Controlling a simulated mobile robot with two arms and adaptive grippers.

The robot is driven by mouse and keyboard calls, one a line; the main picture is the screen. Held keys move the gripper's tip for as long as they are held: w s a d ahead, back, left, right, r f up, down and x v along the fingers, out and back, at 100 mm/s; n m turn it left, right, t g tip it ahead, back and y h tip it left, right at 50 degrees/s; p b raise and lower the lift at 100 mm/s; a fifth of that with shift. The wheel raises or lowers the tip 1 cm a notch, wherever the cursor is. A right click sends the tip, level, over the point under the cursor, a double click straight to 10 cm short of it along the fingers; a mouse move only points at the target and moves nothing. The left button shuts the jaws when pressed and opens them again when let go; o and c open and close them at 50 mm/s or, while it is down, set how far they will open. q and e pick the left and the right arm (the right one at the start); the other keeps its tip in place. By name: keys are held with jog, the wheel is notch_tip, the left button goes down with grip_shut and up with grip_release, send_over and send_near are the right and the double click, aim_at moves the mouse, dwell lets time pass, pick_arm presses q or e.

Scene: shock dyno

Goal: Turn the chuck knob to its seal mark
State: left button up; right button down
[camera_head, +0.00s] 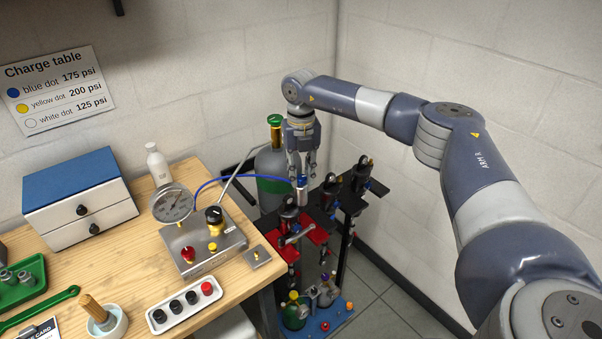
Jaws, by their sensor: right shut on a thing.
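My right gripper (300,175) points straight down and is shut around the blue top of the chuck, which I take to be the chuck knob. The silver body of the chuck (302,196) shows below the fingers, over the shock held in the red clamp (318,235). The blue hose (235,177) runs from the metal gauge panel to the chuck. The seal mark is too small to make out, and the fingers hide part of the knob. My left gripper is not in view.
The gauge panel (190,242) with its round dial (173,203) stands on the wooden bench (130,270), left of the clamp. A gas cylinder (268,165) stands behind the gripper. More black clamps (352,200) stand to the right. Floor is clear at the lower right.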

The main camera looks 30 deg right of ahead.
aim_at(301, 176)
jog(key=n, duration=0.3)
jog(key=shift+n+b, duration=0.3)
jog(key=shift+n, duration=0.1)
jog(key=c, duration=1.3)
grip_release()
jog(key=shift+r, duration=0.1)
notch_tip(301, 176, up, 12)
jog(key=shift+f, duration=0.1)
